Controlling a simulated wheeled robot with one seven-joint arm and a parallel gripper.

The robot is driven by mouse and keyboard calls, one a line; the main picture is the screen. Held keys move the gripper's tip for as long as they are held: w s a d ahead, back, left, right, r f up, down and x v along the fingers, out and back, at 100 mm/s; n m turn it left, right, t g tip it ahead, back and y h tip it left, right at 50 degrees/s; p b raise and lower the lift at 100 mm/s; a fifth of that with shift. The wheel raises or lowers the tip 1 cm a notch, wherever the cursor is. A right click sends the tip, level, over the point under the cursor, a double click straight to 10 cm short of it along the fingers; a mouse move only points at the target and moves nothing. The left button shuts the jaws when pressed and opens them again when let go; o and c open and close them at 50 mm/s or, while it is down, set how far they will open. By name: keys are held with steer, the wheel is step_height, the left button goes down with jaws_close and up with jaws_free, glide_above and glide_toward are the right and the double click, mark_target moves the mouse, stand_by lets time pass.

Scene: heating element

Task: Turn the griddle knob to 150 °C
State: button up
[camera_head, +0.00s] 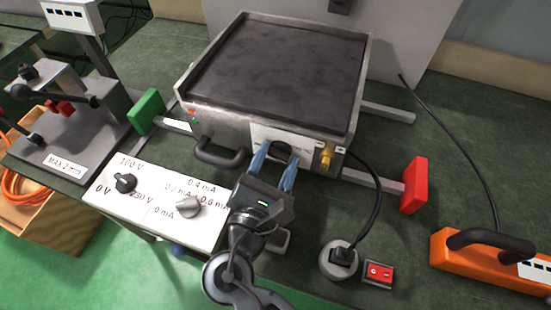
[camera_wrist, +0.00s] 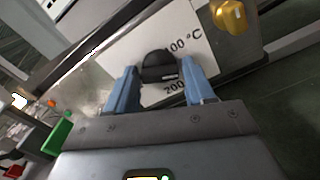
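The griddle (camera_head: 290,75) stands on the dark green bench with a flat dark plate on top. Its black knob (camera_wrist: 160,66) is on a white dial plate on the front face; it also shows in the head view (camera_head: 281,148). In the wrist view, part of a "00 °C" mark and "200" can be read beside the knob; the 150 mark and the pointer cannot be made out. My gripper (camera_wrist: 161,75) is open, its blue fingers one on each side of the knob, with no clear contact seen. My gripper also shows in the head view (camera_head: 274,160).
A yellow fitting (camera_wrist: 229,16) sits right of the dial. A black handle (camera_head: 220,155) juts out left of my gripper. A white panel with two knobs (camera_head: 155,200) is at the front left. A plug (camera_head: 342,257) and a red switch (camera_head: 379,272) are at the right.

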steer(key=c, duration=0.7)
steer(key=shift+m+b, duration=0.4)
steer(key=shift+m, duration=0.4)
steer(key=o, duration=1.1)
steer(key=shift+c, duration=0.2)
steer(key=shift+s, duration=0.1)
steer(key=b+v, duration=0.1)
steer(key=v, duration=0.6)
steer(key=shift+s+a, duration=0.15)
steer(key=shift+s, duration=0.15)
